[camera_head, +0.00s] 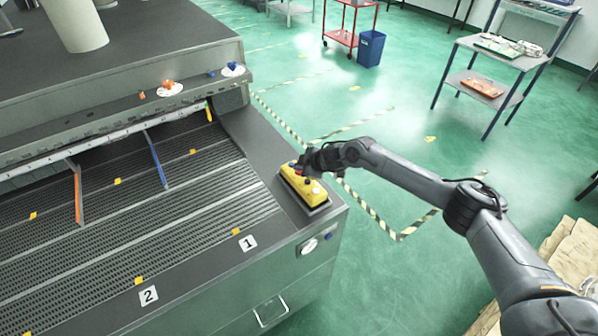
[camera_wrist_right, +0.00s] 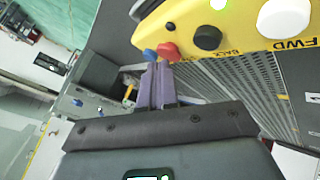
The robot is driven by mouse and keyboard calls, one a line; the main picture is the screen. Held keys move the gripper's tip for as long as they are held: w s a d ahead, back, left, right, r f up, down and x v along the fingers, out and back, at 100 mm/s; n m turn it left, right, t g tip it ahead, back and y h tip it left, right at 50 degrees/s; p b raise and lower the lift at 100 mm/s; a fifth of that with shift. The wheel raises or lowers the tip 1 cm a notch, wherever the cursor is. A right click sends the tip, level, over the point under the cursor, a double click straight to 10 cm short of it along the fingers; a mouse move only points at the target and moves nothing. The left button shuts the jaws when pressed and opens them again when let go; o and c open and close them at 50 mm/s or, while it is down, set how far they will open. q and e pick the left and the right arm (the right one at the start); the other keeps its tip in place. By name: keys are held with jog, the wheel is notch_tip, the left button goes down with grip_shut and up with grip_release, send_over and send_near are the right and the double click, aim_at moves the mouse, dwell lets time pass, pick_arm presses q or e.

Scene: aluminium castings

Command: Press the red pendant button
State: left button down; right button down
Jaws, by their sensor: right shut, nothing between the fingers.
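The yellow pendant (camera_head: 312,191) lies on the dark corner ledge of the machine. In the right wrist view the pendant (camera_wrist_right: 238,18) fills the top, with a red button (camera_wrist_right: 168,50), a blue button (camera_wrist_right: 149,55), a black button (camera_wrist_right: 207,37) and a white button (camera_wrist_right: 278,18). My right gripper (camera_head: 303,167) is at the far end of the pendant. In the wrist view its fingers (camera_wrist_right: 157,68) are shut and empty, with the tips right by the red and blue buttons. I cannot tell whether they touch. My left gripper is not in view.
The slatted machine bed (camera_head: 150,225) with dividers spreads left of the pendant. A white round switch (camera_head: 309,246) sits on the machine's front face. A blue bin (camera_head: 369,48) and a shelf cart (camera_head: 485,85) stand farther back.

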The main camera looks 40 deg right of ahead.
jog(key=shift+f, duration=0.35)
jog(key=shift+r, duration=0.15)
dwell(0.4)
jog(key=shift+r+p, duration=0.7)
jog(key=shift+r, duration=0.05)
notch_tip(320, 180, up, 5)
jog(key=p, duration=0.4)
jog(key=shift+p, duration=0.3)
dwell(0.4)
